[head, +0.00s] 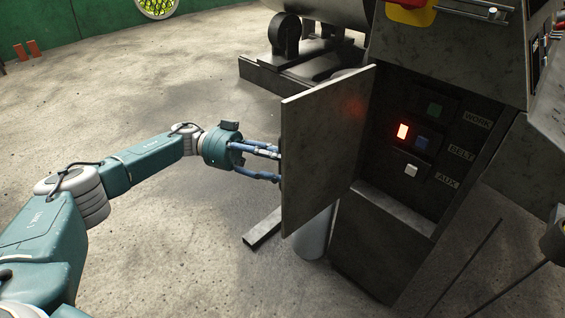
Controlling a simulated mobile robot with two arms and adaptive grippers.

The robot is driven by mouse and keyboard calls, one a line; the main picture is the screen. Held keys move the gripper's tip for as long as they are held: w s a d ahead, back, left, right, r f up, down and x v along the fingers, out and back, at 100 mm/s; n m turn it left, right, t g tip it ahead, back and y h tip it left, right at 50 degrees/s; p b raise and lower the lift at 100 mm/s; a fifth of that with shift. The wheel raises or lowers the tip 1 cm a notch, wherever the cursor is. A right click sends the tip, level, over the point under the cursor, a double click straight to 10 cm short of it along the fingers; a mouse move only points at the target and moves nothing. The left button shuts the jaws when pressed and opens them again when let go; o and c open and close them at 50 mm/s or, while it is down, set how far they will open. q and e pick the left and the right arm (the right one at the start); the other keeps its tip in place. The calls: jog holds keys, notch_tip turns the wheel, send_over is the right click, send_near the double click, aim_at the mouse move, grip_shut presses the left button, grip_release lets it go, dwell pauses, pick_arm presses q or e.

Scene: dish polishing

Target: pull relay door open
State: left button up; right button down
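The relay door (325,150) is a flat grey metal panel. It stands swung out from the dark cabinet (385,235) on the right, so the relay compartment shows. Inside are a lit red switch (402,131), a dark green one (434,109), a blue one (421,143) and a white one (411,170), beside labels WORK, RELT or BELT, and AUX. My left gripper (277,165) is at the door's left side, its blue fingers reaching behind the panel's edge. The fingertips are hidden by the door, so I cannot tell whether they grip it.
A dark machine base with a roller (285,36) stands behind the door. A grey bar (262,228) and a pale cylinder (313,238) are on the floor near the door's lower edge. The concrete floor at left is clear. Dark rods cross the lower right.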

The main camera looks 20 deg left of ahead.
pick_arm(q)
jog(key=shift+a, duration=0.1)
jog(key=a, duration=0.7)
jog(key=shift+a, duration=0.15)
dwell(0.4)
